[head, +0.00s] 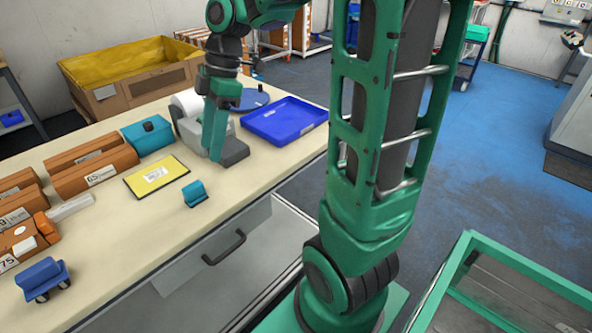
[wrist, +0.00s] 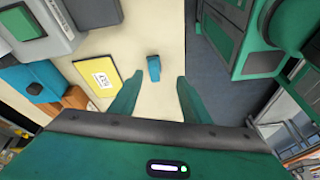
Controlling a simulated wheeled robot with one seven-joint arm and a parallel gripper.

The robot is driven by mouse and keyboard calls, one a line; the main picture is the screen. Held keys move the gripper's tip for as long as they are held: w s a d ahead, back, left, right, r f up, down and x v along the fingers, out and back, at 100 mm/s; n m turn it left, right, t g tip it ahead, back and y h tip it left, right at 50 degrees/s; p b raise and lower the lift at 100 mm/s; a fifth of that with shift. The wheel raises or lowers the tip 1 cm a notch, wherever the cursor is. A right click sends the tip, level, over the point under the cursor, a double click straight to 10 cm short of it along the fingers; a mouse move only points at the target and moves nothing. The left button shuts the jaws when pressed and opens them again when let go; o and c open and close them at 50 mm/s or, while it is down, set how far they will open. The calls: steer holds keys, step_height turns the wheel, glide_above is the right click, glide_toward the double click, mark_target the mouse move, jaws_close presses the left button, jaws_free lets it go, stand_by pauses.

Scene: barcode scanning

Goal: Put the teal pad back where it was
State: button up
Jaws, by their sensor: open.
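A small teal block (head: 195,194), the thing that best fits the teal pad, rests on the cream table near its front edge. It also shows in the wrist view (wrist: 153,68), just beyond the gap between my fingertips. My gripper (head: 213,153) hangs over the table behind the block, in front of the grey device, fingers pointing down. In the wrist view my gripper (wrist: 160,77) is open with nothing between its fingers. The block stands apart from the fingers. A yellow-faced pad with a white label (head: 156,176) lies left of the block.
A larger teal box (head: 148,133) and orange-brown boxes (head: 97,175) stand at the left. A grey device (head: 234,152) and a blue tray (head: 284,121) are behind. A blue wheeled item (head: 42,278) sits at front left. The table around the block is clear.

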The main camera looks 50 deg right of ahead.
steer(key=s+d+f+m+h, duration=0.1)
steer(key=s+d+m, duration=0.4)
steer(key=s+m, duration=0.5)
steer(key=s+d+f+m+h, duration=0.2)
steer(key=s+d+f+m, duration=0.2)
steer(key=s+m, duration=0.7)
steer(key=shift+s+d+h, duration=0.2)
steer(key=shift+d+h, duration=0.1)
steer(key=shift+d, duration=0.6)
steer(key=shift+w+f, duration=0.3)
steer(key=shift+w, duration=0.35)
